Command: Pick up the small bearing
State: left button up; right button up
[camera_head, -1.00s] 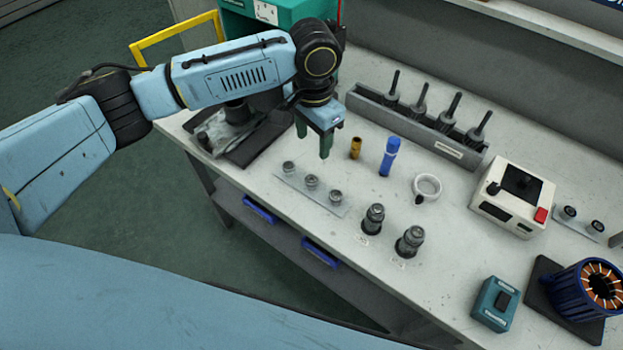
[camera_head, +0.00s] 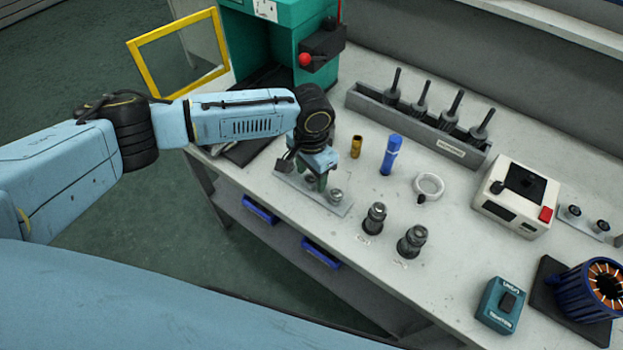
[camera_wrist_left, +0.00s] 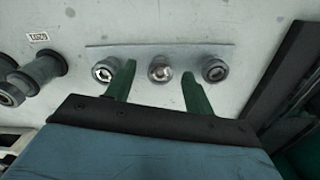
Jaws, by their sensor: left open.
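Three metal bearings sit in a row on a thin grey plate (camera_head: 343,209) near the front edge of the bench. My left gripper (camera_head: 312,178) is open, low over the plate. In the left wrist view its green fingers (camera_wrist_left: 159,76) stand on either side of the middle bearing (camera_wrist_left: 160,72), with gaps showing. The left bearing (camera_wrist_left: 104,73) and right bearing (camera_wrist_left: 215,69) lie outside the fingers. In the head view one bearing (camera_head: 335,195) shows clear; my gripper partly hides the others. I cannot tell contact. My right gripper is not in view.
Two dark metal fittings (camera_head: 374,218) stand right of the plate. A brass sleeve (camera_head: 356,147), a blue cylinder (camera_head: 391,155) and a white ring (camera_head: 429,186) stand behind. A grey rack (camera_head: 450,149) and a green machine (camera_head: 292,40) bound the back.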

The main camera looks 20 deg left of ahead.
pick_arm(q)
jog(key=c, duration=0.9)
jog(key=shift+o, duration=0.2)
jog(key=shift+r, duration=0.15)
notch_tip(320, 180, up, 10)
jog(key=p, duration=0.1)
jog(key=shift+a, duration=0.1)
